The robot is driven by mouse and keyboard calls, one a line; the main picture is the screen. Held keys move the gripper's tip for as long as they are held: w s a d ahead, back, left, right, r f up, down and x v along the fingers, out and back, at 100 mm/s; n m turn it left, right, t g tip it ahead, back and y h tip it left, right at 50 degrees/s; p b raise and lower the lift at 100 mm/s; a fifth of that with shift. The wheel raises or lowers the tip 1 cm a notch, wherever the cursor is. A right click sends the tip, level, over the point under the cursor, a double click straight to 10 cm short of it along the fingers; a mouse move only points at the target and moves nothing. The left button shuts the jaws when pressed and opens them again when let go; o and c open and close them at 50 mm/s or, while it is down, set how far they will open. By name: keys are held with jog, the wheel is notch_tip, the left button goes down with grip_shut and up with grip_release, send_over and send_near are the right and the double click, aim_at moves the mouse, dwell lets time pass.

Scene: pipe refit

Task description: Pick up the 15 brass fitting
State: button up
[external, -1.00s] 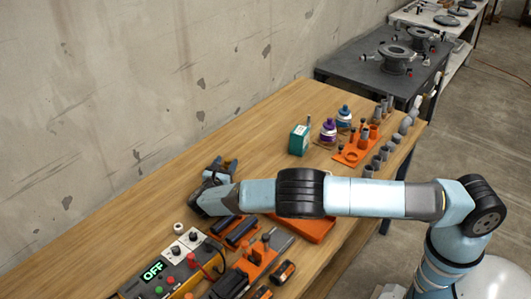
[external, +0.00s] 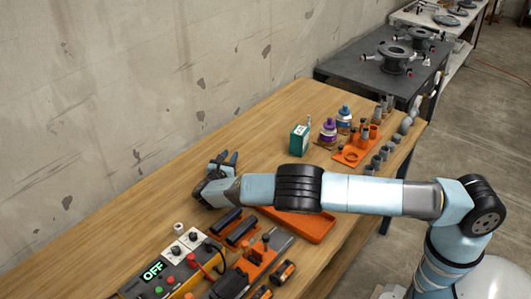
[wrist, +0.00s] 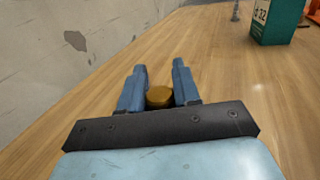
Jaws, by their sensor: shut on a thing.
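In the wrist view, my gripper (wrist: 160,85) has its two blue fingers on either side of a round brass fitting (wrist: 159,97). The fitting sits low between the fingers, close to the palm, and both fingers touch or nearly touch it. In the external view, my gripper (external: 223,158) is over the left part of the wooden table, fingers pointing toward the wall. The fitting cannot be made out there. Any marking on it is not readable, and I cannot tell whether it is clear of the table.
A green box (external: 299,140) stands on the table to the right. Behind it are bottles (external: 328,131) and an orange holder (external: 356,151) with grey fittings. An orange tray (external: 305,225) lies under my arm. The wooden table (external: 130,220) is clear near the wall.

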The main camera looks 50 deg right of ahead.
grip_shut()
jog(key=shift+r, duration=0.15)
